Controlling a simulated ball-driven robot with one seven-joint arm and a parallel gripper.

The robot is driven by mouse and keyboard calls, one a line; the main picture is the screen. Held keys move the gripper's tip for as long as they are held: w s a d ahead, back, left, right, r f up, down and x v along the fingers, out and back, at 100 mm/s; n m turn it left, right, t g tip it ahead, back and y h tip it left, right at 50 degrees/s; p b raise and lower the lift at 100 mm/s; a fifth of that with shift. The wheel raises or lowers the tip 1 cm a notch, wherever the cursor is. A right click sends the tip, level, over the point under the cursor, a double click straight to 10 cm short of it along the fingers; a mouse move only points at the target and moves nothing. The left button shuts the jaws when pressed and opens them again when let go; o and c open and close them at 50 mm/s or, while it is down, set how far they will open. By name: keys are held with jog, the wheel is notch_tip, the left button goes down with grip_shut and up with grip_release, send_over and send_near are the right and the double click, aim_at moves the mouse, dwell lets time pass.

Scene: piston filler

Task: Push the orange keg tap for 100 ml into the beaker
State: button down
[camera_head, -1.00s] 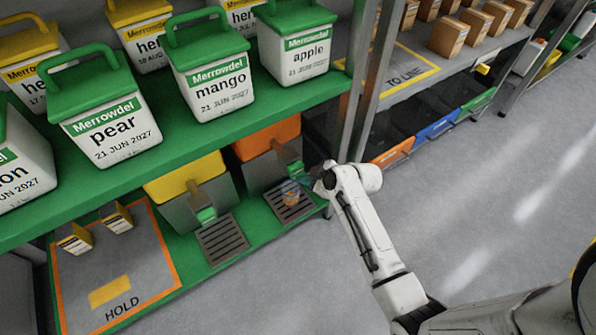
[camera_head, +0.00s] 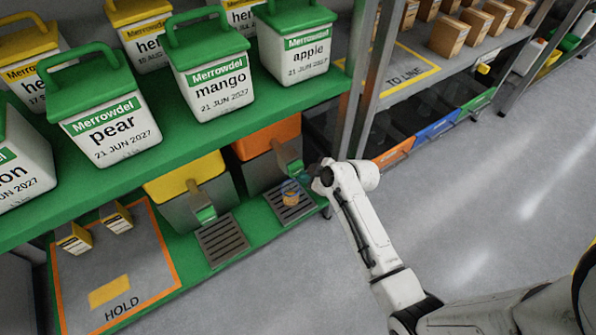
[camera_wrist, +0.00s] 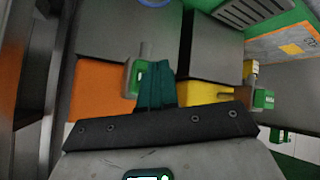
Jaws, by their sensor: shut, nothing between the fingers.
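The orange keg (camera_head: 268,138) stands on the lower green shelf, with a grey front and a green-marked tap (camera_head: 295,168). A small clear beaker (camera_head: 290,196) with some orange at its bottom stands on the grate below that tap. My gripper (camera_head: 311,174) is just right of the tap, mostly hidden by my own wrist. In the wrist view, my gripper (camera_wrist: 155,72) has its teal fingers together and empty, right beside the tap (camera_wrist: 133,78). I cannot tell whether they touch it. The beaker's bluish rim (camera_wrist: 156,2) shows at the top edge of the wrist view.
A yellow keg (camera_head: 185,177) with its own tap and grate stands left of the orange one. The upper green shelf (camera_head: 150,95) with labelled tubs overhangs both. A metal post (camera_head: 362,80) rises behind my wrist. The floor at right is clear.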

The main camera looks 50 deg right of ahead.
jog(key=shift+w+d, duration=0.2)
jog(key=shift+w, duration=0.45)
dwell(1.2)
jog(key=shift+s, duration=0.1)
jog(key=shift+s+a+p, duration=0.3)
jog(key=shift+s+p, duration=0.05)
jog(key=shift+s, duration=0.6)
jog(key=shift+s, duration=0.1)
jog(key=shift+s+a+p, duration=0.25)
jog(key=shift+s+p, duration=0.05)
jog(key=shift+s, duration=0.5)
jog(key=shift+s+a+p, duration=0.2)
jog(key=shift+s+p, duration=0.15)
jog(key=shift+s, duration=0.4)
jog(key=shift+s+a+p, duration=0.25)
jog(key=shift+s+p, duration=0.05)
jog(key=shift+s, duration=0.5)
jog(key=shift+a, duration=0.15)
